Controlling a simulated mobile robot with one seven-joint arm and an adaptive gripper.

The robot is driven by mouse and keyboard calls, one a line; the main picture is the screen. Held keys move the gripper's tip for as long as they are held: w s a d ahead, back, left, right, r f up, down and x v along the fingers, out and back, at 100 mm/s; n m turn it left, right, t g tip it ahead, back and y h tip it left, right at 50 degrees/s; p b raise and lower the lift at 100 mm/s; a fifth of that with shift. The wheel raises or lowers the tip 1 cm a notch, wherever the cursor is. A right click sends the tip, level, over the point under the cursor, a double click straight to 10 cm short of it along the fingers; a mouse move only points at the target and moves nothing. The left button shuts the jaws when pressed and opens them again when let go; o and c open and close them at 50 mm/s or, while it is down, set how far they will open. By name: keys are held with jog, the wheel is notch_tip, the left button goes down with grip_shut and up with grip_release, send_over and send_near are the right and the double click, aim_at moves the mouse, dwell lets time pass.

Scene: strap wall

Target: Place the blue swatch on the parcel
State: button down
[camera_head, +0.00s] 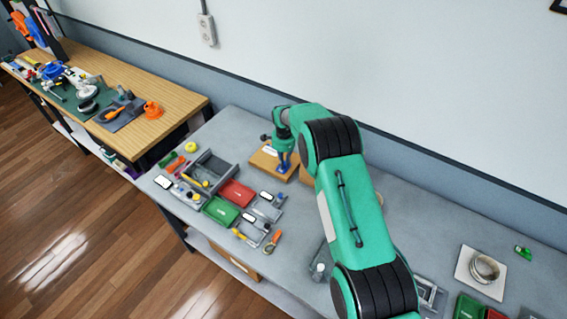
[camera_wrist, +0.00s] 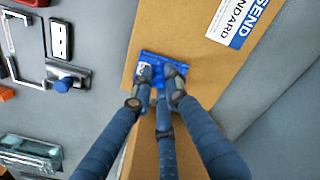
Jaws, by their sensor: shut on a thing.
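The blue swatch (camera_wrist: 151,63) is between my gripper's fingers, over the brown surface of the parcel (camera_wrist: 130,92) in the wrist view. The parcel carries a white and blue label (camera_wrist: 236,20) at the upper right. My gripper (camera_wrist: 158,82) is shut on the swatch, with its fingertips partly covering it. I cannot tell whether the swatch touches the parcel. In the head view the parcel (camera_head: 264,158) lies on the grey table near the wall, and my gripper (camera_head: 284,166) points down at it.
A grey tray (camera_head: 211,168), a red box (camera_head: 236,193) and a green box (camera_head: 221,211) stand left of the parcel, with several small items around them. A roll on a pale square (camera_head: 480,275) is at the right. A wooden table (camera_head: 130,85) stands farther left. Wall behind.

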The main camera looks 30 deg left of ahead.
jog(key=shift+f, duration=0.1)
jog(key=c, duration=2.2)
grip_release()
jog(key=shift+f, duration=0.1)
jog(key=o, duration=0.5)
jog(key=shift+r, duration=0.25)
jog(key=shift+r+b, duration=0.65)
jog(key=shift+r, duration=5.3)
